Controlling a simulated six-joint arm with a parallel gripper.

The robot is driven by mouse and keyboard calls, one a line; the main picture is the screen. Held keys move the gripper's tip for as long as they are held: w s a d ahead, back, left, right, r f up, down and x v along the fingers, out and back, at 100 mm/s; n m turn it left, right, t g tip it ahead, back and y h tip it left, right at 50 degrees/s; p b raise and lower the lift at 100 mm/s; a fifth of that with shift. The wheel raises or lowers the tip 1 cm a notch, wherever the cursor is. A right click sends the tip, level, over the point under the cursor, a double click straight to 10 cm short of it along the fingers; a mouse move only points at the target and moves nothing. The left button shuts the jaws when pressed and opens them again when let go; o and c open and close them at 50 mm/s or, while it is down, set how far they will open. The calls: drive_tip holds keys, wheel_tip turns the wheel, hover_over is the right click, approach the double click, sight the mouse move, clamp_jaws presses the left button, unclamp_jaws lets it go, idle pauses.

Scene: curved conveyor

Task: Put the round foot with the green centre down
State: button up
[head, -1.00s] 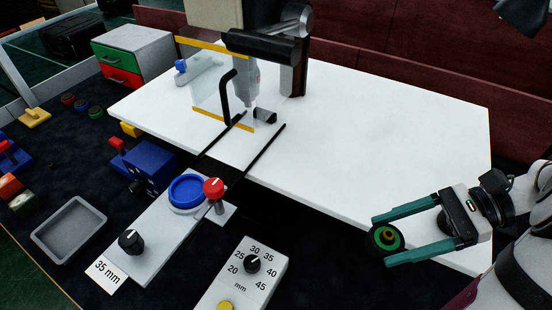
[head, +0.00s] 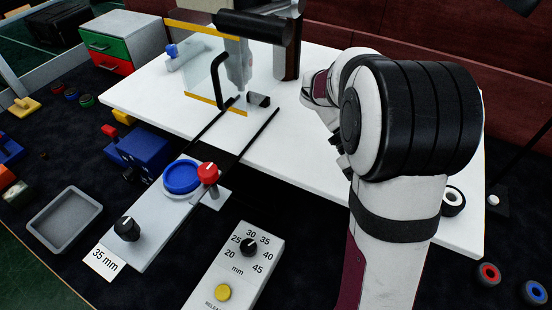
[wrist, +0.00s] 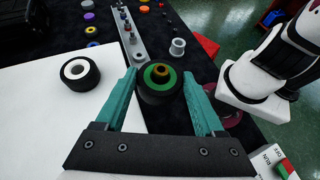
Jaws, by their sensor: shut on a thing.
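The round foot with the green centre (wrist: 161,76) is a dark disc with a green ring and a brownish hub. In the wrist view it sits between the teal fingers of my gripper (wrist: 159,82), which is shut on it. It appears near the edge of the white table (wrist: 105,125), with dark floor behind it; its height is hard to judge. In the head view my arm hides both the gripper and the foot.
A black ring with a white centre lies on the white table (head: 453,201), and also shows in the wrist view (wrist: 80,73). A press with a clear guard (head: 208,78) stands at the back. A grey tray (head: 64,219) and a dial box (head: 240,265) are in front.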

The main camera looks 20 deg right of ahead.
drive_tip(key=w+a+r+n+t+h, duration=0.2)
drive_tip(key=w+n+t+h, duration=0.2)
drive_tip(key=w+n, duration=0.2)
drive_tip(key=w+a+r+n+t+h, duration=0.2)
drive_tip(key=w+r+n+t+h, duration=0.1)
drive_tip(key=w+n+t, duration=0.25)
drive_tip(key=w+a+r+n+t+y, duration=0.1)
drive_tip(key=w+a+n+t, duration=0.25)
drive_tip(key=a, duration=0.65)
drive_tip(key=w+a+r+n+t+y, duration=0.15)
drive_tip(key=a+n+t, duration=0.3)
drive_tip(key=a, duration=0.55)
drive_tip(key=w+a+r+n+t+y, duration=0.1)
drive_tip(key=w+a+n+t+y, duration=0.25)
drive_tip(key=a, duration=0.55)
drive_tip(key=n+h, duration=0.2)
approach(190, 162)
drive_tip(key=x, duration=0.4)
drive_tip(key=shift+w+d, duration=0.15)
drive_tip(key=shift+d, duration=0.1)
drive_tip(key=o, duration=1.4)
drive_tip(key=shift+f, duration=0.1)
drive_tip(key=v, duration=1.2)
drive_tip(key=shift+d, duration=0.1)
drive_tip(key=shift+d+m, duration=0.1)
drive_tip(key=shift+m, duration=0.2)
